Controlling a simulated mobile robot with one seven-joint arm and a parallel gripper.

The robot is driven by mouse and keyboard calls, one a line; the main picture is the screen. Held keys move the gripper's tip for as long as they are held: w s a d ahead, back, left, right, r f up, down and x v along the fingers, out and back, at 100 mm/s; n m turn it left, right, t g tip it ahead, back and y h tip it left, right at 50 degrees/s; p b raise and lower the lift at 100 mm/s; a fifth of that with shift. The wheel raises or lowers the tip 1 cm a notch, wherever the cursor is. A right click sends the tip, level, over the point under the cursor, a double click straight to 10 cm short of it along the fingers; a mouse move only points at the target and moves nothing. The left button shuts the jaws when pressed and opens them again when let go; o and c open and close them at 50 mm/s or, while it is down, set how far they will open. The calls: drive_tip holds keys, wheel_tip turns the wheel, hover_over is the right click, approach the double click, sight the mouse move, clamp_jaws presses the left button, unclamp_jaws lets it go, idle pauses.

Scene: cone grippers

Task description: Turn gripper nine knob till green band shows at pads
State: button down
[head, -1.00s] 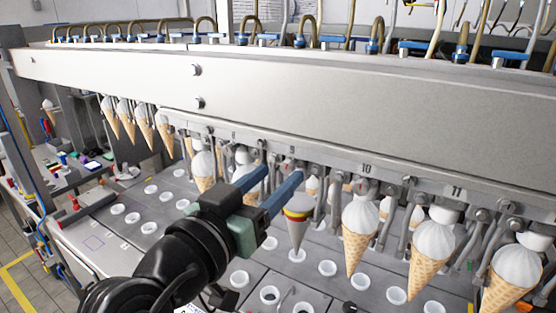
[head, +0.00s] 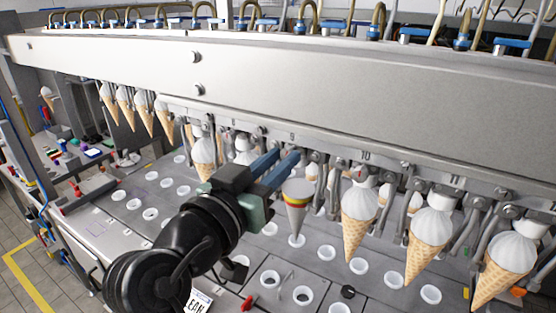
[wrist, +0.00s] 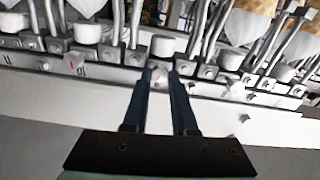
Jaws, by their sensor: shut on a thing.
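My gripper (head: 287,158) reaches up to the rail at the station marked 9 (head: 292,135). In the wrist view my gripper (wrist: 159,74) has its two blue fingers close together at a small knob (wrist: 158,80) on the rail, shut on it. The knob is mostly hidden behind the fingers. I cannot make out any green at the pads, which are partly hidden.
Wafer cones with white tops hang along the rail, one at station 10 (head: 357,215) close on the right. The long white beam (head: 300,85) runs above my fingers. A plate with round white cups (head: 327,252) lies below.

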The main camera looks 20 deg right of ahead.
drive_tip(key=shift+n, duration=1.9)
drive_tip(key=c, duration=0.7)
unclamp_jaws()
drive_tip(key=b+v, duration=0.4)
drive_tip(key=v, duration=0.9)
drive_tip(key=shift+b, duration=0.3)
drive_tip(key=shift+r, duration=0.1)
